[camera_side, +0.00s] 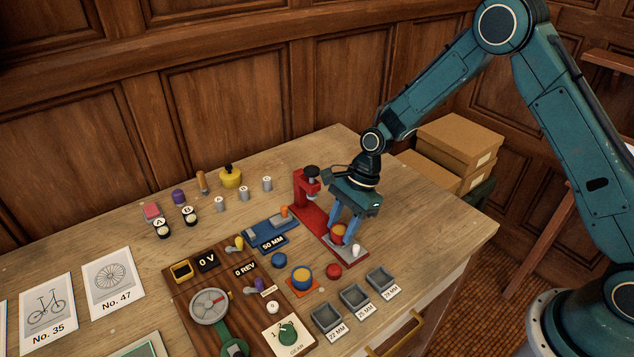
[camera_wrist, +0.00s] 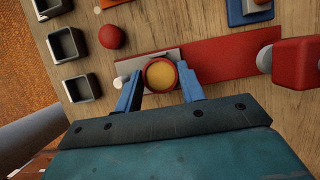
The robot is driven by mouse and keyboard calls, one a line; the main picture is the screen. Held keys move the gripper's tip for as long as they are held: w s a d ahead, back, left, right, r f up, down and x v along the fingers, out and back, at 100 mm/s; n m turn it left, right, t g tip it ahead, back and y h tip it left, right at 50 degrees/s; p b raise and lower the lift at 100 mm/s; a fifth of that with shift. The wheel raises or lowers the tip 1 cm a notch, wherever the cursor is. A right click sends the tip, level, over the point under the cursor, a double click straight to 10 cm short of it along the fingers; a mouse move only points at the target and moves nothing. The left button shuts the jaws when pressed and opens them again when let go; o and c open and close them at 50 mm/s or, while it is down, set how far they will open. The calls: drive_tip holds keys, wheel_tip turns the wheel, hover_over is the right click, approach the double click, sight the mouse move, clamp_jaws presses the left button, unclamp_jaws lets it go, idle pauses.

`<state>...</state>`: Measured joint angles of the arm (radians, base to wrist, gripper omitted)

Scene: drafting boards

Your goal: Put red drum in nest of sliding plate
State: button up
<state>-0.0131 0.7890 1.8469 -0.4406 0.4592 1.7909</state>
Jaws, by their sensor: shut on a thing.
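The red drum (camera_side: 338,233), with a yellow-orange top, is between the blue fingers of my gripper (camera_side: 345,228). The wrist view also shows the drum (camera_wrist: 161,74) between the two fingertips (camera_wrist: 160,88). My gripper is shut on it. The drum is upright over the grey sliding plate (camera_side: 352,254), which has a pale knob and lies at the front end of the red press base (camera_side: 314,220). The plate (camera_wrist: 136,66) shows around the drum in the wrist view. The nest is hidden under the drum, and I cannot tell whether the drum rests in it.
The red press (camera_side: 304,188) stands behind my gripper. A red ball-like piece (camera_side: 333,270), a blue and yellow drum (camera_side: 302,279) and several grey bins (camera_side: 354,296) are in front.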

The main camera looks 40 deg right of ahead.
drive_tip(key=o, duration=1.5)
drive_tip(key=shift+c, duration=0.2)
drive_tip(key=shift+s, duration=0.1)
drive_tip(key=shift+r, duration=3.5)
